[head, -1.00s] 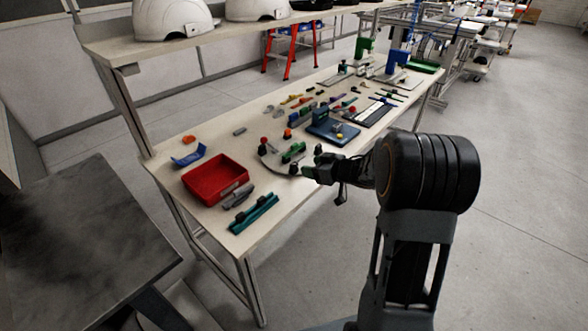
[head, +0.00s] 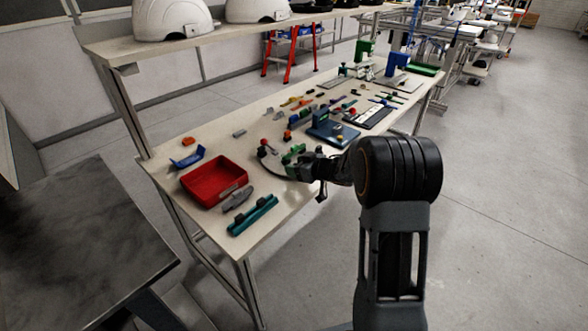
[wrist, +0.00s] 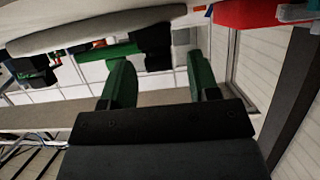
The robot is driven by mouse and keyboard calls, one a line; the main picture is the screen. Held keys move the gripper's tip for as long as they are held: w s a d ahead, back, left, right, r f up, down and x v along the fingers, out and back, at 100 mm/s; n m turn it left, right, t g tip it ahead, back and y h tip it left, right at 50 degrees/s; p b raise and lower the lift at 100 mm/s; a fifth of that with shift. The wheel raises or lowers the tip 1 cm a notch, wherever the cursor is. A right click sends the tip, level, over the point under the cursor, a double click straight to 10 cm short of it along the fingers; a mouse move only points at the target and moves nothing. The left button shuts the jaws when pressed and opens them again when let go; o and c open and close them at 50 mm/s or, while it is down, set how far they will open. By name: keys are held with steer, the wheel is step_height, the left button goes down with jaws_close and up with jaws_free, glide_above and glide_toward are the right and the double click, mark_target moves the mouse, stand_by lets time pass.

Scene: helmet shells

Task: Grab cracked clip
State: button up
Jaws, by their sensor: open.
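A green clip-like part with black blocks (head: 294,150) lies on the worktable beside a curved grey strip (head: 266,165). In the wrist view a green bar with black blocks (wrist: 122,50) shows just beyond the fingers. I cannot make out a crack on it, so I cannot tell for sure which part is the cracked clip. My gripper (head: 296,166) is low at the table's front edge, close to the green part and partly overlapping it in the head view. In the wrist view my gripper's two green-tipped fingers (wrist: 157,75) are apart with nothing held between them.
The worktable (head: 272,218) holds a red tray (head: 222,196), a grey part (head: 237,199) and a teal bar (head: 253,214) on the left. A blue fixture (head: 331,130) and several small parts stand to the right. A shelf with white helmet shells (head: 172,18) is behind.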

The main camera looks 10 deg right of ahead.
steer(key=c, duration=1)
steer(key=shift+r, duration=0.1)
